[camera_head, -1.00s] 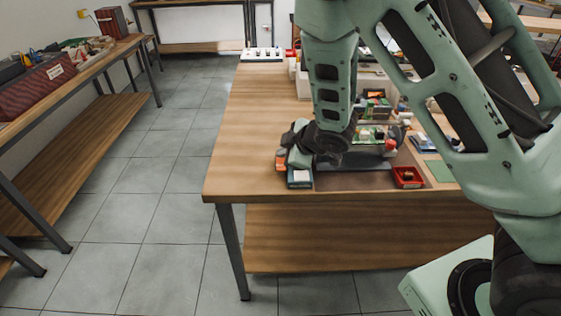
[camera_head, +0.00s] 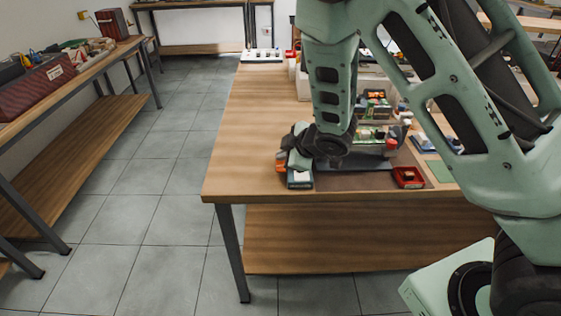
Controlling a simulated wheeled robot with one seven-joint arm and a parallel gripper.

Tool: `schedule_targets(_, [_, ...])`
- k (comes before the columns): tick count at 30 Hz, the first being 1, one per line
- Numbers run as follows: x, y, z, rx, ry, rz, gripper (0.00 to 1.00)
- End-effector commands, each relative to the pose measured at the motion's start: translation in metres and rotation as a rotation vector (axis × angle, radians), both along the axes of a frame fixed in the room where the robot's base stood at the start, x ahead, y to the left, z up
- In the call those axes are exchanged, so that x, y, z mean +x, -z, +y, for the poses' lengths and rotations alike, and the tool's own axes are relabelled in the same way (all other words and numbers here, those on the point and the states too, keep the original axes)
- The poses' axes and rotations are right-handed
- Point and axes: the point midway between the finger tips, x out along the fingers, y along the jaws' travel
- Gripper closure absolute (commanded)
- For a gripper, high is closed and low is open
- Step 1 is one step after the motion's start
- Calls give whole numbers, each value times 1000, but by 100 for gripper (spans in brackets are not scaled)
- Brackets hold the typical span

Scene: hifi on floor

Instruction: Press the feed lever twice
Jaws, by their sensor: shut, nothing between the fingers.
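My gripper (camera_head: 299,152) is at the near left of the wooden workbench, low over a small dark teal box with a white top (camera_head: 300,178). My wrist and forearm cover much of this spot, and the fingertips are hardly visible. I see nothing held. A small orange part (camera_head: 281,167) shows just left of the box, close to the gripper. A dark grey device with a green board (camera_head: 372,137) and a red knob (camera_head: 391,145) stands right of my wrist, partly hidden. I cannot tell which part is the feed lever.
The workbench (camera_head: 255,120) is bare along its left side. A red tray (camera_head: 407,177) and a green mat (camera_head: 440,171) lie to the right. A white block with dark knobs (camera_head: 262,55) stands at the far end. The tiled aisle (camera_head: 165,180) on the left is clear.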

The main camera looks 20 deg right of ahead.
Motion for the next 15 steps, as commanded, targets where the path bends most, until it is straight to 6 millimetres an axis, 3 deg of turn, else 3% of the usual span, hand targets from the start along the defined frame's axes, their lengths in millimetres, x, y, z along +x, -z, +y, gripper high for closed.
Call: schedule_targets(15, [0,7,0,-1,1,0,100])
